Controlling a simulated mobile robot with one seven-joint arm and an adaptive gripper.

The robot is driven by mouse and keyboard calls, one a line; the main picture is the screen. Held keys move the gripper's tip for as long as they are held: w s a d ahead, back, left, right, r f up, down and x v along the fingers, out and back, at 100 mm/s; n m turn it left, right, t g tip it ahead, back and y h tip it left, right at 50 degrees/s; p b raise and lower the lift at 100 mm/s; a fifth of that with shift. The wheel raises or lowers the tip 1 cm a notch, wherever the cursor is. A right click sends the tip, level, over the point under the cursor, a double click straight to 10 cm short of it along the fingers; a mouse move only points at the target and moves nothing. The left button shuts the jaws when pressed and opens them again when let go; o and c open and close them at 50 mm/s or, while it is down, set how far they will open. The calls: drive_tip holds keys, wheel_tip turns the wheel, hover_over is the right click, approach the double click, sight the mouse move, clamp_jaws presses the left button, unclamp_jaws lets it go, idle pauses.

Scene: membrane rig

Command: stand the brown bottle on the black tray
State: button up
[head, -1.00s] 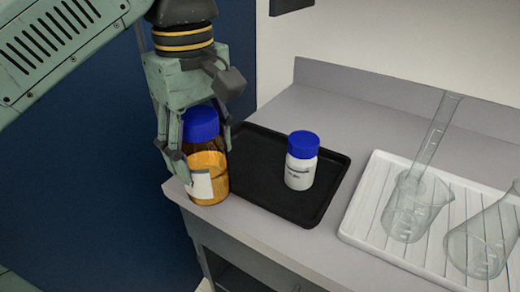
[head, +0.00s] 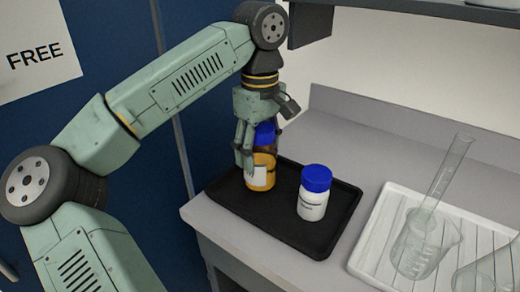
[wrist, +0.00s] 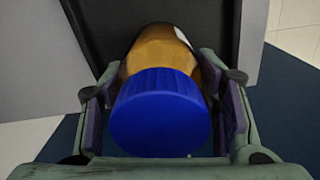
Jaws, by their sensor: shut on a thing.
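The brown bottle (head: 261,177) has a blue cap, amber glass and a pale label. It is upright over the back left part of the black tray (head: 285,228). I cannot tell whether its base touches the tray. My gripper (head: 256,150) is shut on the bottle from above, with its fingers on either side near the cap. In the wrist view the blue cap (wrist: 161,112) sits between the two fingers, and the amber body (wrist: 158,52) shows beyond it. The dark tray surface (wrist: 105,30) lies behind the bottle there.
A white bottle with a blue cap (head: 313,196) stands on the right part of the black tray. A white ribbed drying rack (head: 376,262) to the right holds a beaker (head: 415,250), a glass cylinder (head: 447,180) and a flask (head: 490,272). Bare grey counter (head: 340,140) lies behind the tray.

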drive_tip(key=shift+f, duration=0.45)
drive_tip(key=shift+f, duration=0.2)
drive_tip(key=o, duration=1.7)
wheel_tip(320, 180, up, 12)
drive_tip(key=shift+r, duration=0.2)
